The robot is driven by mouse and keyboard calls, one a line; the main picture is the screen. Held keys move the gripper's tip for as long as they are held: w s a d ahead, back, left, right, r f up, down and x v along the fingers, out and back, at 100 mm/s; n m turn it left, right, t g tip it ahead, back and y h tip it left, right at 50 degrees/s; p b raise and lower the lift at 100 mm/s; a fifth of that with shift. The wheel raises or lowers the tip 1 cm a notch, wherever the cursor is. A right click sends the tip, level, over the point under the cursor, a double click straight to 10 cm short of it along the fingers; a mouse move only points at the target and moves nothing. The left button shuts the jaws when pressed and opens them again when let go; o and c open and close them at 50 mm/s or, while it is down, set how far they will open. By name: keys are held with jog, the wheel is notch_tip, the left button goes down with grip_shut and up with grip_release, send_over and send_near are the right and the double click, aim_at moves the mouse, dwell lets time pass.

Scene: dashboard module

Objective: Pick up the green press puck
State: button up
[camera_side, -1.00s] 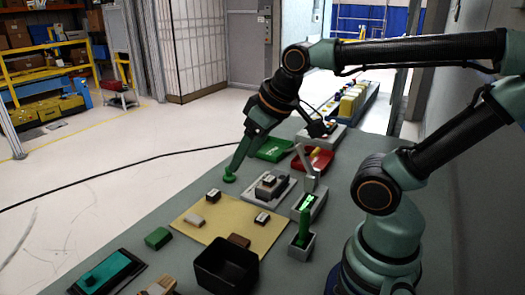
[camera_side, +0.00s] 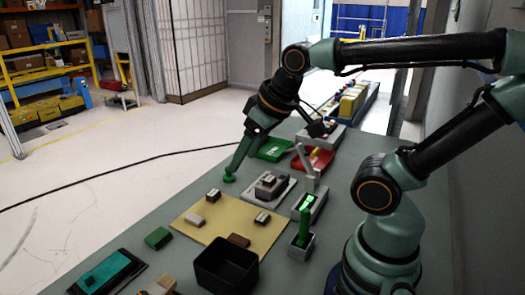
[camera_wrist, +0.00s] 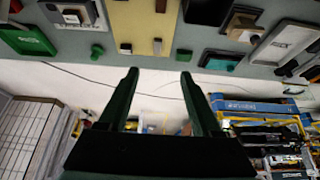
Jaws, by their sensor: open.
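The green press puck (camera_side: 230,178) is a small round green piece on the grey table, near its far-left edge and beyond the corner of the tan mat. In the wrist view the puck (camera_wrist: 97,51) lies left of my left finger, apart from it and not between the fingers. My gripper (camera_wrist: 160,74) is open and empty in the wrist view, with two dark green fingers. In the side view my gripper (camera_side: 236,165) slants down and its tips appear right at the puck; whether they touch cannot be told there.
The tan mat (camera_side: 190,232) carries several small blocks. A grey fixture (camera_side: 283,197), a green tray (camera_side: 272,150) and a red tray (camera_side: 322,160) stand right of the puck. A black bin (camera_side: 225,270) and a green block (camera_side: 158,238) are nearer. Bare table lies around the puck.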

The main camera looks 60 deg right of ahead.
jog(key=w+d+r+n+g, duration=0.2)
jog(key=w+d+r+n, duration=0.25)
jog(key=w, duration=0.45)
jog(key=n+g, duration=0.4)
jog(key=n, duration=1)
send_over(229, 174)
jog(key=d, duration=0.1)
notch_tip(229, 174, down, 16)
jog(key=shift+m, duration=0.25)
jog(key=f, duration=1.1)
jog(key=shift+w+f, duration=0.35)
jog(key=shift+f, duration=0.05)
grip_shut()
